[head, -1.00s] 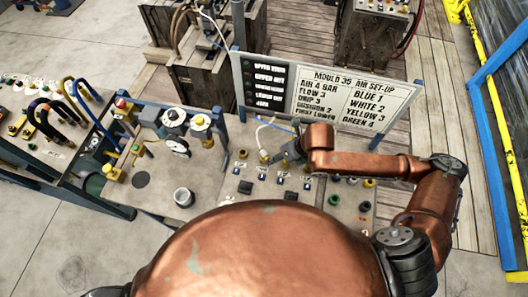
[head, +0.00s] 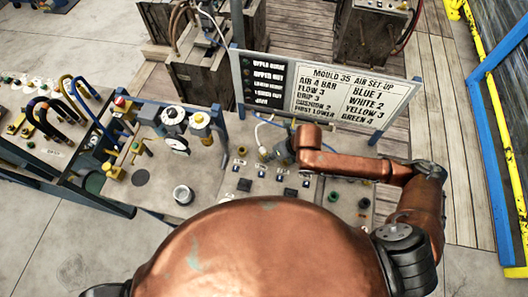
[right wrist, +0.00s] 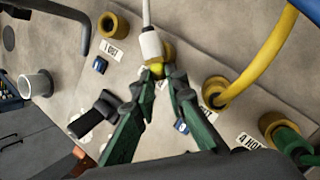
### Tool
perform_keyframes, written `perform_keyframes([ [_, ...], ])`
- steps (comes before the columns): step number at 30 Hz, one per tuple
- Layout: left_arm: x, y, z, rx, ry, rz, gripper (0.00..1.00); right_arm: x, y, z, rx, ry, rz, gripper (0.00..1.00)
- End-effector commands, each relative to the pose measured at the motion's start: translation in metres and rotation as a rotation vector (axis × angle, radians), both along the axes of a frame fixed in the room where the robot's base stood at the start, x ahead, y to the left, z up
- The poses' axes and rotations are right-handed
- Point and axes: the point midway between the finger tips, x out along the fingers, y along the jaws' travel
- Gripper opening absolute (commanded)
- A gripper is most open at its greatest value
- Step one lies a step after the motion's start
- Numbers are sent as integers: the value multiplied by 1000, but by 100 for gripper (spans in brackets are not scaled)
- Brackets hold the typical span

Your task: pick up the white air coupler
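The white air coupler (right wrist: 152,45) sits at a yellow-ringed port with a white hose running up from it in the right wrist view. It shows small in the head view (head: 262,150), left of my right wrist. My right gripper (right wrist: 161,74) has green fingers with dark tips, a narrow gap apart. The tips are close to the lower end of the coupler, and yellow shows between them. Nothing is clearly held. In the head view the right gripper (head: 280,152) is mostly covered by my copper arm. My left gripper is not in view.
A yellow hose in a brass-coloured port (right wrist: 215,92) stands right of the fingers, with a green-hosed port (right wrist: 283,128) beyond. A metal cup (right wrist: 38,84) is at left. The set-up board (head: 330,88) stands behind the panel. Gauges (head: 174,116) stand at left.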

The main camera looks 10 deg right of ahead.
Motion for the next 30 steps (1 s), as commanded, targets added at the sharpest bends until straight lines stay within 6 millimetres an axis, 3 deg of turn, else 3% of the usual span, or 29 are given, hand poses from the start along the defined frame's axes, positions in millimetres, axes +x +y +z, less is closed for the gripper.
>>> perform_keyframes([
  [4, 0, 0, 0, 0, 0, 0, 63, 0, 0, 0, 0, 0, 0, 0],
  [17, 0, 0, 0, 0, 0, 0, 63, 1, 0, 3, 0, -1, 1, 0],
  [20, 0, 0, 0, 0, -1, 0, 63, 2, -1, 14, -1, -5, 1, 0],
  [30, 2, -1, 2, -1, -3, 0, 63, 1, 0, 79, -1, -5, 1, 0],
])
